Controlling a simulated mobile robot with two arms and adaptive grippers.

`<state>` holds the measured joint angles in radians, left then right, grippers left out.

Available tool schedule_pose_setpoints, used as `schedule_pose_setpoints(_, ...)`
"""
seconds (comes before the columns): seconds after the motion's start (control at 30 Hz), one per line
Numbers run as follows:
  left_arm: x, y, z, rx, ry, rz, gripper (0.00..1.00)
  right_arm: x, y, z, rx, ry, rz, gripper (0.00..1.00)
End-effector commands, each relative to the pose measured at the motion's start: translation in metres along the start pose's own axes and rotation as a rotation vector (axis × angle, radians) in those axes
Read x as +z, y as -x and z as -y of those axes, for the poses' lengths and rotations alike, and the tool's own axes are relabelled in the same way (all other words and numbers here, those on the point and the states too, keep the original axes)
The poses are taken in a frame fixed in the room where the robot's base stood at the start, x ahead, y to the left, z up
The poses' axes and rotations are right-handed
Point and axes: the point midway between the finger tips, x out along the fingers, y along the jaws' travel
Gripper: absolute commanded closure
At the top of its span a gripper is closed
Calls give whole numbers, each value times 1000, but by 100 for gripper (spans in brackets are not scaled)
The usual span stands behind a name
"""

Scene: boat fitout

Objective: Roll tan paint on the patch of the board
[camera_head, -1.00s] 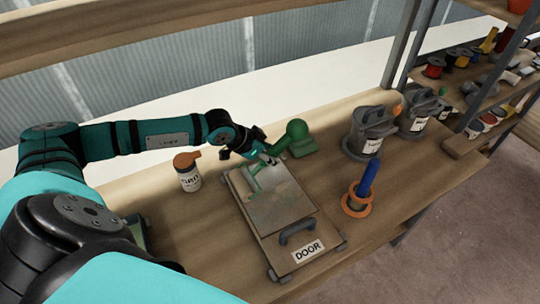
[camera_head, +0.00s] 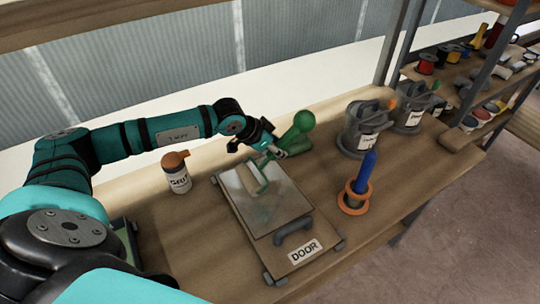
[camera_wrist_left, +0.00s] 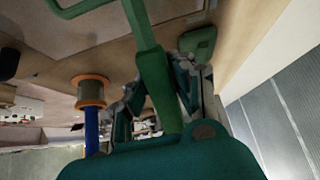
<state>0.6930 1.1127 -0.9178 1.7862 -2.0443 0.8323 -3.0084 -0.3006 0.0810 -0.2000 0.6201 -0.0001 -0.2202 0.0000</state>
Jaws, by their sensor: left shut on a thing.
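The board labelled DOOR (camera_head: 305,252) lies flat on the bench in the head view, with a grey-tan panel area (camera_head: 280,210) on its upper face. My left gripper (camera_head: 279,152) is shut on a green roller tool (camera_head: 262,178) above the board's far edge. The tool's bent green frame reaches down over the panel's far half, and its thick green part (camera_head: 301,122) rises to the right behind the gripper. The green handle also shows between the fingers in the left wrist view (camera_wrist_left: 160,85). My right gripper is out of view.
A bottle with an orange-brown cap (camera_head: 178,175) stands left of the board. A blue-handled tool (camera_head: 366,172) stands in an orange-rimmed holder to the right. A dark handle (camera_head: 294,232) sticks up from the board.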

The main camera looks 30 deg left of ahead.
Motion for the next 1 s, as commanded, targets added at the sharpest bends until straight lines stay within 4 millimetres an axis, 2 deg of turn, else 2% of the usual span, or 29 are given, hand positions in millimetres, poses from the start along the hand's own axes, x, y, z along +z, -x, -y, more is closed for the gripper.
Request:
schedule_pose_setpoints(0.27,-2,0,0,-1,0,-1,100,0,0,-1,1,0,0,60)
schedule_pose_setpoints(0.37,-5,-7,0,-1,0,-4,100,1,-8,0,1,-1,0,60)
schedule_pose_setpoints(0.6,-27,-28,0,0,0,-6,100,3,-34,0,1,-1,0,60)
schedule_pose_setpoints(0.7,-33,-32,0,0,0,-2,100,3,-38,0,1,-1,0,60)
schedule_pose_setpoints(1.0,-36,-33,0,0,1,1,100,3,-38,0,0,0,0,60)
